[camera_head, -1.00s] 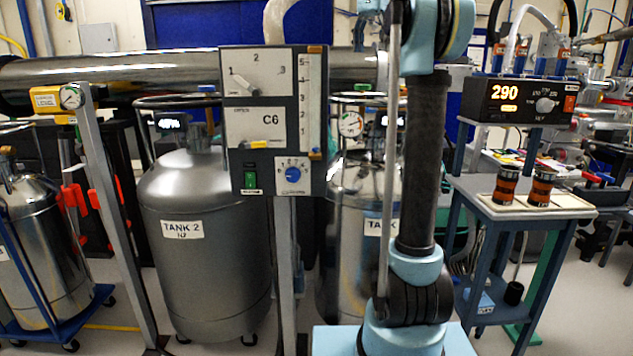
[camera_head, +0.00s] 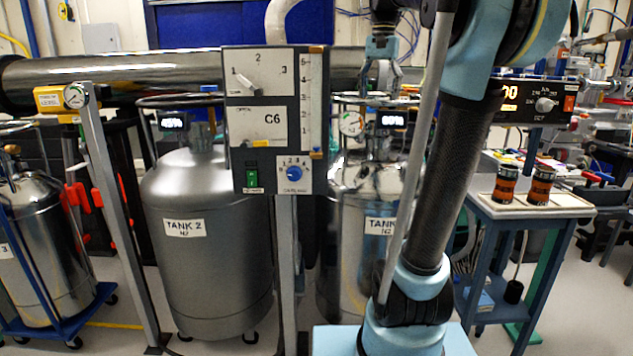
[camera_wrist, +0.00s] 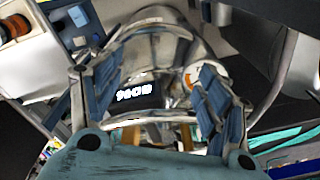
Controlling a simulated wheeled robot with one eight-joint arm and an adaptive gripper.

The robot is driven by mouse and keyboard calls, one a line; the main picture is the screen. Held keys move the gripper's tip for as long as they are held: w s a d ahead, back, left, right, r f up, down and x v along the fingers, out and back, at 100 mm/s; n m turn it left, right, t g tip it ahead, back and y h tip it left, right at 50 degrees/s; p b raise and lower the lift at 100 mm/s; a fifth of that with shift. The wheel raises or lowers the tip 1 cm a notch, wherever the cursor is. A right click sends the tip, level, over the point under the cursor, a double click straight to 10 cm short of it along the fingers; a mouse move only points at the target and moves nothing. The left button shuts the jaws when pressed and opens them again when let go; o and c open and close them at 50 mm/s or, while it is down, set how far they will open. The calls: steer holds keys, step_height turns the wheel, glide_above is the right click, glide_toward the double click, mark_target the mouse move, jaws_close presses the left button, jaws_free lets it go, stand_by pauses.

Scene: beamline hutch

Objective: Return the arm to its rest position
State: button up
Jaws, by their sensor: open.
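My gripper (camera_head: 382,72) hangs pointing down from my arm in the head view, in front of the long metal pipe and above the right-hand tank. It is open and empty. In the wrist view my gripper (camera_wrist: 160,95) shows its two blue-padded fingers spread apart. Between and beyond them lie the tank's top and its lit display (camera_wrist: 134,93). My arm rises from its base at lower right of the head view, its dark link tilted to the right. The arm's upper part runs out of the picture's top.
The control panel C6 (camera_head: 272,120) stands on a post left of my arm. TANK 2 (camera_head: 205,260) and another tank (camera_head: 345,260) flank the post. At right, a small table (camera_head: 480,208) bears two amber jars (camera_head: 507,184). My arm partly covers the readout box (camera_head: 540,105).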

steer(key=s+f+n, duration=0.2)
steer(key=s+f, duration=0.6)
steer(key=f, duration=0.5)
steer(key=s+f+n+t, duration=0.1)
steer(key=s+f+n, duration=0.1)
steer(key=s+f, duration=0.6)
steer(key=s+f+n, duration=0.1)
steer(key=s+f, duration=0.7)
steer(key=f, duration=1.2)
steer(key=shift+s+d+f+n, duration=0.25)
steer(key=shift+s+d+n, duration=0.05)
steer(key=shift+d+n, duration=0.1)
steer(key=shift+w+a+f, duration=0.1)
steer(key=shift+w+f, duration=0.1)
steer(key=shift+w, duration=0.25)
